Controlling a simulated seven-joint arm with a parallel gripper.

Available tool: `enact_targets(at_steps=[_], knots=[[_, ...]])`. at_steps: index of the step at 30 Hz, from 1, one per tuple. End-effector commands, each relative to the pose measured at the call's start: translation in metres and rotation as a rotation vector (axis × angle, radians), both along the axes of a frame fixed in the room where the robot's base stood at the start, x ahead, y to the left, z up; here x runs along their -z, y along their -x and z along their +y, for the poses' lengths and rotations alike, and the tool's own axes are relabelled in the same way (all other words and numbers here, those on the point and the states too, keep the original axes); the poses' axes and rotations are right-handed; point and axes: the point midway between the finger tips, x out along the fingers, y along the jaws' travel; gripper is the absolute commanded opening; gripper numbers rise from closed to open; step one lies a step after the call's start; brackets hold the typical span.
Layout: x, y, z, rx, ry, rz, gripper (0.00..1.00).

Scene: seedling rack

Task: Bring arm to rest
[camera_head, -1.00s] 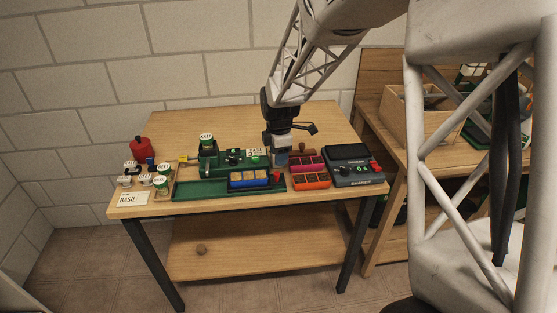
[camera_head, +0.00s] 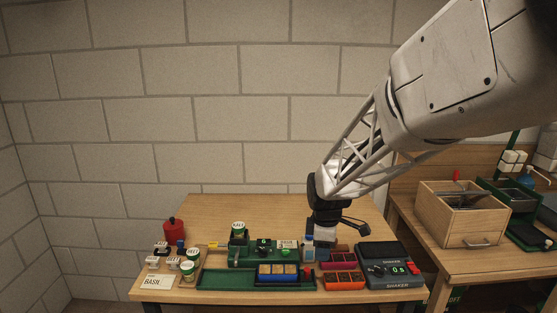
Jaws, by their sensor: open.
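My gripper (camera_head: 326,235) hangs pointing down over the back right part of the wooden bench (camera_head: 200,212), behind the pink seedling tray (camera_head: 338,261). The sensing of its fingers is by small dark shapes; they look open, and I see nothing held between them. My arm comes in from the upper right. A small bottle with a blue label (camera_head: 308,247) stands just left of the gripper; I cannot tell whether they touch.
A green station (camera_head: 240,250) with a green tray (camera_head: 215,279) and blue tray (camera_head: 278,271) stands left. An orange tray (camera_head: 343,281) and grey shaker (camera_head: 385,262) stand right. Small jars and a basil card (camera_head: 155,282) lie far left. The bench's back is clear.

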Motion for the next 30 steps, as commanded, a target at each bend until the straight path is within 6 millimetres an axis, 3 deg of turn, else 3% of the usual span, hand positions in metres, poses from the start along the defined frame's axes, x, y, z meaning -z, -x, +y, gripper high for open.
enact_targets(at_steps=[6,15,30], knots=[[-0.032,0.047,-0.014,0.214,-0.019,-0.025,0.49],[-0.064,0.112,-0.031,0.509,-0.052,-0.054,0.49],[-0.093,0.223,-0.052,0.995,-0.125,-0.100,0.49]])
